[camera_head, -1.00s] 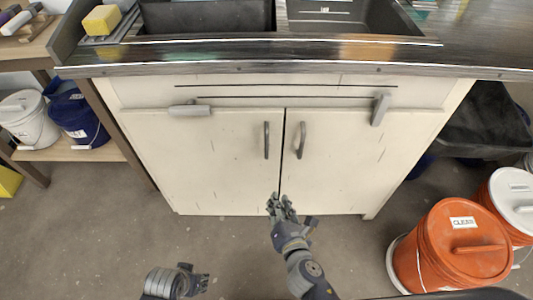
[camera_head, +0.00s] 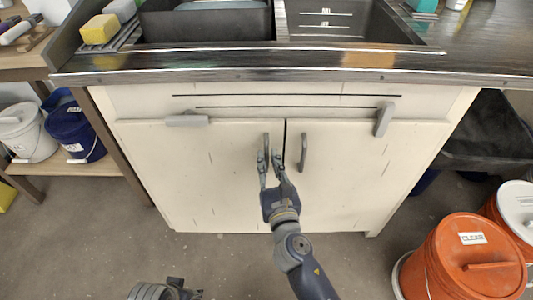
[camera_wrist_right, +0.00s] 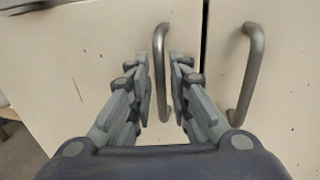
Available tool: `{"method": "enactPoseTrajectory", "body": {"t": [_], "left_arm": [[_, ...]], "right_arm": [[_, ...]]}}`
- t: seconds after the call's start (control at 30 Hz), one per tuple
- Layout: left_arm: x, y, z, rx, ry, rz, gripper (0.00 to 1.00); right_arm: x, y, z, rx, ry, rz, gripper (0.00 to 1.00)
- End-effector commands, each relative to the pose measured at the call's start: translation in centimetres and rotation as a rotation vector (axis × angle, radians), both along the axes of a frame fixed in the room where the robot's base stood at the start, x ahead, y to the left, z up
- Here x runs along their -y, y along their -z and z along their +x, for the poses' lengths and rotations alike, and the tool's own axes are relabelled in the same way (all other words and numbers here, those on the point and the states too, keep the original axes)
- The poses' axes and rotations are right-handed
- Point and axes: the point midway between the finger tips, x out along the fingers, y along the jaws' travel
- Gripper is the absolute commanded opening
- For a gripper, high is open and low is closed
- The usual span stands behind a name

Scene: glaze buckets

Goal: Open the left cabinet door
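The left cabinet door (camera_head: 195,175) is cream and shut, with a grey vertical bar handle (camera_head: 266,141) near its right edge. The handle also shows in the right wrist view (camera_wrist_right: 160,48). My right gripper (camera_head: 270,160) is at the handle's lower part. In the right wrist view its fingers (camera_wrist_right: 161,85) are open, one on each side of the handle, with a gap visible. I cannot tell whether either finger touches it. My left gripper (camera_head: 178,288) is low at the bottom edge, partly cut off, away from the door.
The right door (camera_head: 350,180) is shut, with its own handle (camera_head: 302,151) close by. A dark countertop (camera_head: 230,65) overhangs the cabinet. An orange bucket (camera_head: 450,265) stands on the floor at right. A wooden shelf (camera_head: 80,168) holds buckets at left. Floor before the left door is mostly clear.

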Motion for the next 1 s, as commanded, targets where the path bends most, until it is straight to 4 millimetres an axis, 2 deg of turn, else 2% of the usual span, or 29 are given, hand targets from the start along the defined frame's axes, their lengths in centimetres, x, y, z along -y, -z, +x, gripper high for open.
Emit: {"method": "enactPoseTrajectory", "body": {"t": [0.2, 0.6, 0.7, 1.0], "left_arm": [[0.0, -0.2, 0.1, 0.003, 0.000, -0.001, 0.39], [0.0, -0.2, 0.1, 0.003, 0.000, -0.001, 0.39], [0.0, -0.2, 0.1, 0.002, -0.001, -0.001, 0.39], [0.0, -0.2, 0.1, 0.003, -0.001, -0.001, 0.39]], "right_arm": [[-0.4, 0.0, 2.4, 0.001, -0.001, 0.001, 0.18], [-0.5, 0.0, 2.9, 0.000, -0.001, 0.002, 0.18], [-0.5, 0.0, 2.9, 0.000, -0.001, 0.002, 0.00], [-0.6, 0.1, 2.8, -0.001, 0.003, 0.002, 0.00]]}}
